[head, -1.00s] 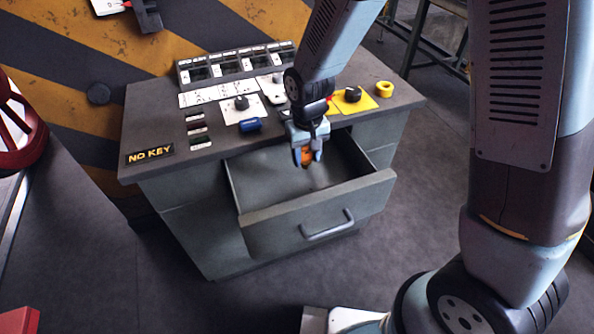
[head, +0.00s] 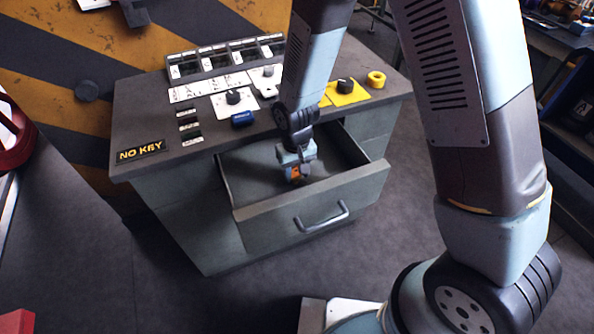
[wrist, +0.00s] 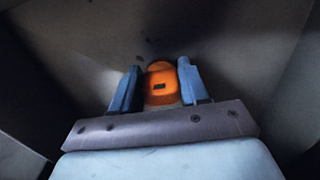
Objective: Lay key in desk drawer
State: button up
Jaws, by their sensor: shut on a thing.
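The key shows as an orange head (wrist: 161,82) with a dark slot, held between the two blue fingers of my gripper (wrist: 155,88) in the wrist view. In the head view the orange key (head: 293,173) shows at the tip of my gripper (head: 294,176). The desk drawer (head: 318,207) is pulled open, and my gripper points down inside its opening. The rest of the key is hidden below the head, and I cannot tell whether it touches the drawer floor.
The grey desk (head: 150,125) carries a "NO KEY" sign (head: 141,151), a blue knob (head: 242,119), a yellow switch plate (head: 347,94) and a yellow ring (head: 376,79). The drawer's front panel and side walls stand close around my gripper. Inside, the drawer looks otherwise empty.

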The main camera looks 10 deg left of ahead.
aim_at(296, 168)
jog(key=o, duration=1.1)
jog(key=shift+f, duration=0.1)
notch_tip(296, 168, up, 12)
jog(key=w+d+r+m+t, duration=0.1)
jog(key=w+d+r+m, duration=0.15)
jog(key=d+r, duration=0.7)
jog(key=s+d+r+m+t, duration=0.1)
jog(key=s+d+r, duration=0.3)
jog(key=d+r, duration=0.2)
jog(key=s+d+r+m+t, duration=0.1)
jog(key=s+d+r, duration=0.3)
jog(key=d, duration=0.5)
jog(key=s+d+r+m+t, duration=0.1)
jog(key=s+d+r+t, duration=0.1)
jog(key=s+d+r, duration=0.2)
jog(key=shift+s+d+r+m+t, duration=0.1)
jog(key=shift+d+r+m+t, duration=0.1)
jog(key=shift+d+r, duration=0.75)
jog(key=shift+d+r+m+t, duration=0.1)
jog(key=shift+d+r+m, duration=0.05)
jog(key=shift+d+r, duration=0.75)
